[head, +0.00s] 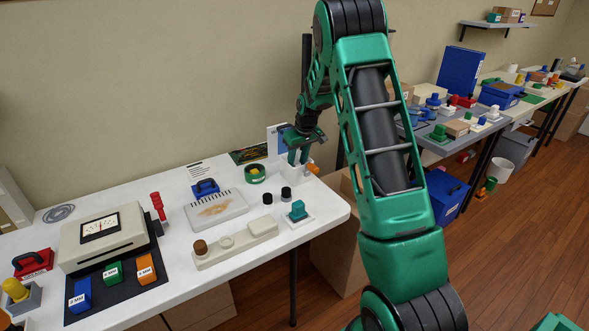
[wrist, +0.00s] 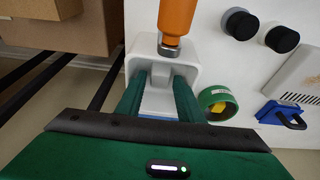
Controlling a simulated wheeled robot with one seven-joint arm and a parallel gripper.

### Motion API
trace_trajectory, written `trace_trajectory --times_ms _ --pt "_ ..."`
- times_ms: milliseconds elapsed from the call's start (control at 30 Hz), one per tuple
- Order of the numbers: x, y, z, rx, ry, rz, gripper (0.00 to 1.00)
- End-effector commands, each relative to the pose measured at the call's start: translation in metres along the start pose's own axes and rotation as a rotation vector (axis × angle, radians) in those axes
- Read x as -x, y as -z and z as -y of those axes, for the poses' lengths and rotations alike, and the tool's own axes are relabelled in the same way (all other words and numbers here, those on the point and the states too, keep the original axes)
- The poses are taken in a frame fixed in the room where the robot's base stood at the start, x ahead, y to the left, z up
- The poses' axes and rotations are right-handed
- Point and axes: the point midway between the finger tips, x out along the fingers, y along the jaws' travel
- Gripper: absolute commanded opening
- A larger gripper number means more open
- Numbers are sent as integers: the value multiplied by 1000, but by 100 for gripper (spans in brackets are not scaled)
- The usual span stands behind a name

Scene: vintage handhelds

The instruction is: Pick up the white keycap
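My gripper (head: 298,156) points down at the table's back right, its two green fingers apart. In the wrist view the fingertips (wrist: 160,78) are over or inside a white, square-rimmed, cup-like holder (wrist: 191,73). The holder also shows in the head view (head: 289,174). A pale block-like shape (wrist: 160,75) lies between the fingertips. I cannot tell whether it is the white keycap or part of the holder, or whether the fingers touch it. No other white keycap can be made out.
An orange-handled tool (wrist: 177,16) with a metal collar reaches the holder's edge. A teal switch (head: 298,211) stands nearer the table's front edge.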

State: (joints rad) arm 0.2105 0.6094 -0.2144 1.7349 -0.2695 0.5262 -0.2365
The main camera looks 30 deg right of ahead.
Motion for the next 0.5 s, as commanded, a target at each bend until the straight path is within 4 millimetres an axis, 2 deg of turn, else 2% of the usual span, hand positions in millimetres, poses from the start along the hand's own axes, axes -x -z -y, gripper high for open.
trace_trajectory --times_ms 167,267,300,500 --pt "0 0 0 0 0 0 32" --pt "0 0 0 0 0 0 8" --pt "0 0 0 0 0 0 3" --pt "1 0 0 -1 0 0 3"
